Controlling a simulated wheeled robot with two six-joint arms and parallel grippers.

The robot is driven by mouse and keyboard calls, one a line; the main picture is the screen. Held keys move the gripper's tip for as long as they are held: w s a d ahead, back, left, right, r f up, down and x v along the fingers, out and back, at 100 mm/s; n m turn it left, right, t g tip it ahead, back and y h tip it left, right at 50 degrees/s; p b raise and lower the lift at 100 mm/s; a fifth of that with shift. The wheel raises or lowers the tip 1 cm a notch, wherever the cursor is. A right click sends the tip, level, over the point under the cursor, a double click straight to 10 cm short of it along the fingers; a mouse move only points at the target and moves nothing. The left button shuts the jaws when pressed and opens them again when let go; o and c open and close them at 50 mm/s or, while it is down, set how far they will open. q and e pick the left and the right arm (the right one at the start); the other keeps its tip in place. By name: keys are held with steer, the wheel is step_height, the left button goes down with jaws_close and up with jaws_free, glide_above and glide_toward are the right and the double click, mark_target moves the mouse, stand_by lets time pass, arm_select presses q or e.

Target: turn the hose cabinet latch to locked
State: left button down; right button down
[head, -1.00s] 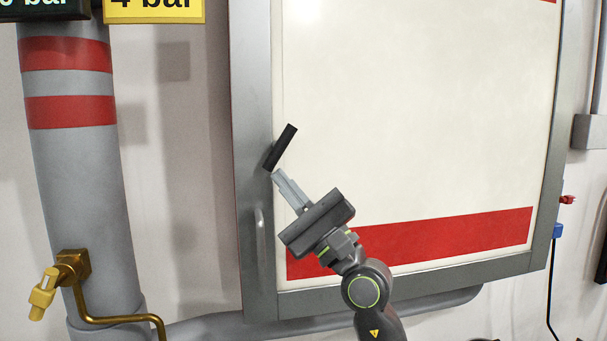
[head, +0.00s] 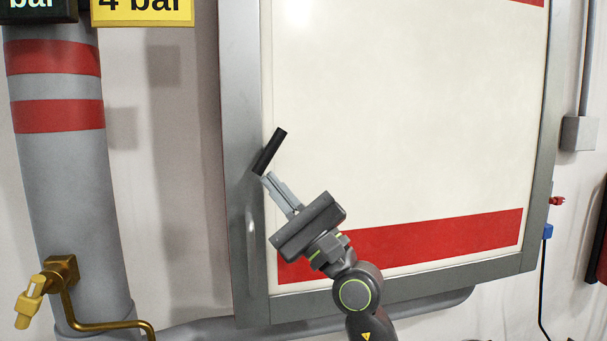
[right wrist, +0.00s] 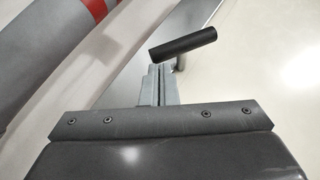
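The cabinet latch handle (head: 270,152) is a black bar at the left edge of the white cabinet door (head: 400,110). It is tilted, its upper end leaning right. In the right wrist view the handle (right wrist: 183,44) lies just beyond my fingers, with a short grey stem under it. My right gripper (head: 267,178) is just below the handle's lower end, its grey fingers close together with nothing seen between them. In the right wrist view its fingertips (right wrist: 158,72) are close beside the stem; I cannot tell if they touch. My left gripper is not in view.
A grey door pull (head: 251,238) stands on the cabinet frame below the latch. A grey pipe with red bands (head: 65,190) and a brass tap (head: 50,285) are at the left. The wall between pipe and cabinet is clear.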

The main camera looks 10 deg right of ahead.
steer(key=shift+s+r+y, duration=0.2)
steer(key=shift+r+y, duration=0.1)
